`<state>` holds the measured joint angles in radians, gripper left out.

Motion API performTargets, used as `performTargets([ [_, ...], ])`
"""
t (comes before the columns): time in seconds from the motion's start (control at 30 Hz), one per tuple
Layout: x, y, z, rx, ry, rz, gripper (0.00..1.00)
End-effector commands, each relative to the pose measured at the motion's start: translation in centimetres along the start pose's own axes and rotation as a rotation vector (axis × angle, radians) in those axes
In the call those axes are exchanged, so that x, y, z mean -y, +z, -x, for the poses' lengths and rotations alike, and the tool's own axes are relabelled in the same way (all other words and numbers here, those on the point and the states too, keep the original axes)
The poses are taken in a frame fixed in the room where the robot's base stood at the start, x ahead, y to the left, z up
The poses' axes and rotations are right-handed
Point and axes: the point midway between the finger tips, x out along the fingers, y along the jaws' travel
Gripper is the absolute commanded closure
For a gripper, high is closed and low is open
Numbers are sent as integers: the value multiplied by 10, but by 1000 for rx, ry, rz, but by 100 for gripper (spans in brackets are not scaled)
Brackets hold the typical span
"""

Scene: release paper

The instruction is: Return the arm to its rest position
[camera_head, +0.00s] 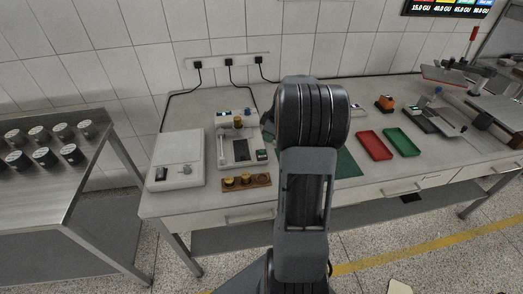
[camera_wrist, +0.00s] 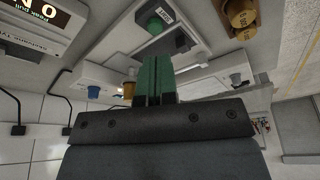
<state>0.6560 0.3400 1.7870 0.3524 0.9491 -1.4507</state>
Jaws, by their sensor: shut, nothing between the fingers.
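My arm (camera_head: 305,190) stands up in the middle of the head view, in front of the table. Its upper joint and link hide part of the tabletop, and my gripper is mostly hidden behind them there. In the wrist view my gripper (camera_wrist: 155,72) shows as two green fingers lying side by side, shut with nothing between them. The fingers point toward white equipment on the table, and I cannot tell how far off it is.
The long table (camera_head: 350,195) holds a white scale (camera_head: 177,165), a white instrument (camera_head: 234,150), a wooden block (camera_head: 246,183) with brass pieces, a red tray (camera_head: 374,145) and a green tray (camera_head: 402,142). A steel table (camera_head: 60,180) with several dark-sided cans stands at left.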

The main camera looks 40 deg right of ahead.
Motion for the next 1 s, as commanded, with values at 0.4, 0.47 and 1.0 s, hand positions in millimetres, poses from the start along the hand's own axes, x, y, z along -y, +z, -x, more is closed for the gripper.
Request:
performTargets([
  [0.4,0,0,0,0,1,-49,100],
  [0.47,0,0,0,3,3,-124,100],
  [1.0,182,-7,28,143,138,-842,100],
])
